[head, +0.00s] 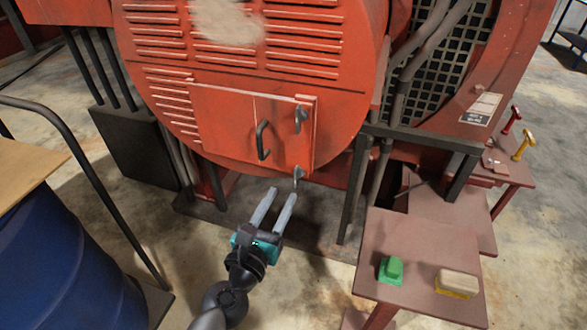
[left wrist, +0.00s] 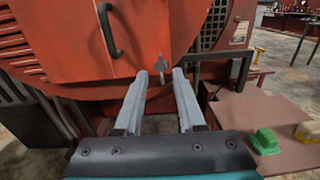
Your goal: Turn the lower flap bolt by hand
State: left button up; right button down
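The red flap (head: 228,120) is closed on the round red engine housing, with a black handle (head: 262,140) on it. The lower flap bolt (head: 298,174), a small grey wing-shaped piece, sits at the flap's lower right corner. It also shows in the left wrist view (left wrist: 159,80), just beyond and between the fingertips. A similar upper bolt (head: 300,118) is above it. My left gripper (head: 281,193) is open and empty, its two grey fingers pointing at the lower bolt from just below and in front. Contact with the bolt cannot be told. My right gripper is not in view.
A dark red table (head: 405,245) at the right holds a green block (head: 391,270) and a yellow-and-cream brush (head: 457,283). A blue drum (head: 70,265) stands at the left beside a black rail (head: 95,180). A dark frame post (head: 352,190) stands right of the bolt.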

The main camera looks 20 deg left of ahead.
aim_at(295, 172)
pick_arm(q)
jog(key=w, duration=0.8)
jog(key=shift+w+d+p, duration=0.25)
jog(key=shift+d+p, duration=0.05)
jog(key=shift+p, duration=0.1)
grip_shut()
